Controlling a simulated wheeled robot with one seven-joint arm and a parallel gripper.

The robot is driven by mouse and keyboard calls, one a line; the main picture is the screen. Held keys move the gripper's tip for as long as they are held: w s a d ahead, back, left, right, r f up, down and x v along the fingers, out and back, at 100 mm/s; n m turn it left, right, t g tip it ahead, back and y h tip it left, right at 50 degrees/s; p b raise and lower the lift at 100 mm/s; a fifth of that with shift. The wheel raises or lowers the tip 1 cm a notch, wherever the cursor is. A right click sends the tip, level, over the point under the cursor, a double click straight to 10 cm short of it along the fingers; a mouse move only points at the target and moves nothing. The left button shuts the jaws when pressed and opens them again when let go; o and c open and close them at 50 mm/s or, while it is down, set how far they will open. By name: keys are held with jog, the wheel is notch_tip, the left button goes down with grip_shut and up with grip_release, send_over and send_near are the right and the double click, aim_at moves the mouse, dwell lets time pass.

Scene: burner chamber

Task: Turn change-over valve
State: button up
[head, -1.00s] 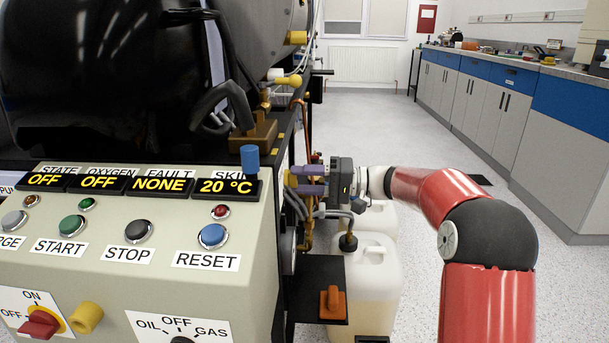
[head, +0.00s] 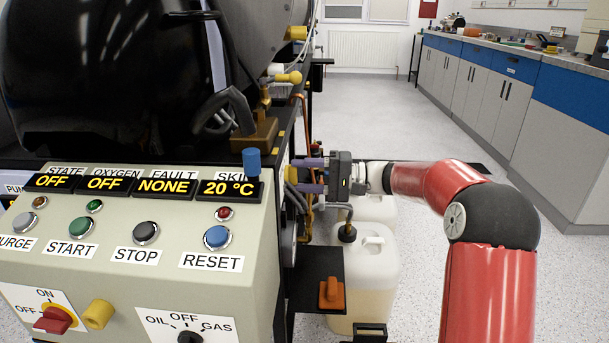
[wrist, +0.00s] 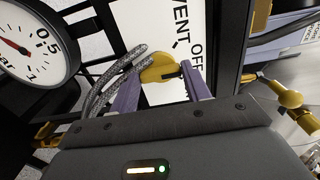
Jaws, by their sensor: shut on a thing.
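In the wrist view, a yellow valve handle (wrist: 160,68) with a dark pointer mark sits on a white plate (wrist: 128,32) lettered VENT and OFF. It looks like the change-over valve. My gripper (wrist: 160,80) has its two purple fingers on either side of the handle and is shut on it. In the head view, my gripper (head: 304,175) reaches from the right to the side of the machine, beyond the control panel (head: 130,262). The handle is mostly hidden there by the fingers and the panel's edge.
Braided hoses run by the handle, and a round gauge (wrist: 25,42) is at the wrist view's left. Below my gripper are a black shelf with an orange handle (head: 332,293) and pale jerrycans (head: 372,265). Open floor lies to the right, before the lab bench (head: 560,130).

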jog(key=o, duration=1)
jog(key=d, duration=0.7)
jog(key=shift+s+d, duration=0.15)
jog(key=shift+d, duration=0.25)
jog(key=s+a+f+h, duration=0.2)
jog(key=s+h, duration=0.7)
jog(key=s, duration=0.8)
jog(key=s+d+f+t+h, duration=0.2)
jog(key=s+d+h, duration=0.2)
jog(key=s, duration=0.5)
jog(key=s+d+f+t+h, duration=0.3)
jog(key=s+d+h, duration=0.2)
jog(key=s+d, duration=0.2)
jog(key=shift+s+d, duration=0.35)
jog(key=shift+s, duration=0.55)
